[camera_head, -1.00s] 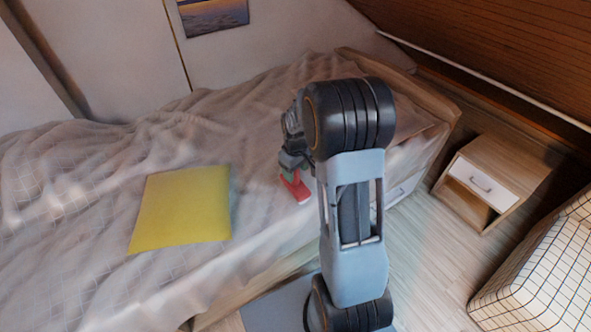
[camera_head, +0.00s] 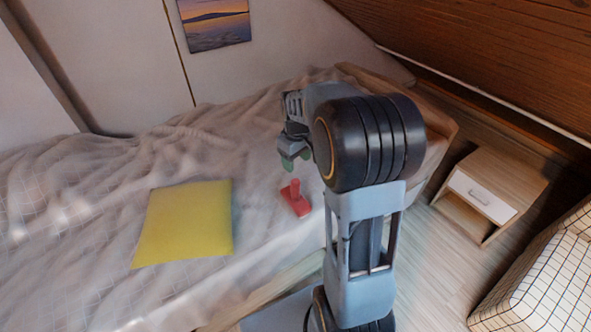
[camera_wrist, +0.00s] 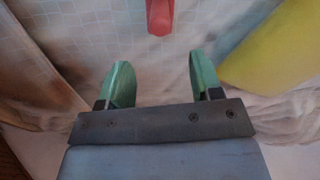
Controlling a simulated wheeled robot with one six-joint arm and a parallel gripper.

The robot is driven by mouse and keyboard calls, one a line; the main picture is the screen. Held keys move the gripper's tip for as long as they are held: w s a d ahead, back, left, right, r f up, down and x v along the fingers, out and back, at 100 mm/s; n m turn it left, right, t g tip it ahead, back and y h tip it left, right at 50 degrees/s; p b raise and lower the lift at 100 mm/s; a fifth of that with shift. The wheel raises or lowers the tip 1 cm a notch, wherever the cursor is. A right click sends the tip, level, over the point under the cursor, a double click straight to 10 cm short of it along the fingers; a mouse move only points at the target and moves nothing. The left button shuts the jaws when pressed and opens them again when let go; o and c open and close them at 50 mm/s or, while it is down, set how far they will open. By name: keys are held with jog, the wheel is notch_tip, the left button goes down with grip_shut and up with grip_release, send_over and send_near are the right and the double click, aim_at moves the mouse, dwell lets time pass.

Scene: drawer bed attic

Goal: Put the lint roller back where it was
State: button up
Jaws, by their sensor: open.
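The red lint roller (camera_head: 296,199) lies on the bed, right of the yellow cushion. In the wrist view the end of the red lint roller (camera_wrist: 160,14) shows at the top edge, beyond my fingertips and apart from them. My gripper (camera_head: 291,162) is above the bed, a little above and behind the roller in the head view. In the wrist view my gripper (camera_wrist: 158,82) has its two green fingers spread, with nothing between them.
A flat yellow cushion (camera_head: 185,223) lies on the bed (camera_head: 90,190) to the left. A small nightstand (camera_head: 488,190) with a white drawer stands right of the bed. A checkered piece of furniture (camera_head: 545,270) is at the lower right. The sheet left of the cushion is clear.

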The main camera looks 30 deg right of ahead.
jog(key=s+a+r+m+t, duration=0.1)
jog(key=s+a+r+m, duration=0.1)
jog(key=s+a, duration=0.2)
jog(key=s+a+r+m+t, duration=0.1)
jog(key=s+a, duration=0.4)
jog(key=s, duration=0.6)
jog(key=shift+s+a+r+m+t, duration=0.15)
jog(key=shift+s+r+m+t, duration=0.05)
jog(key=shift+r+m+t, duration=0.25)
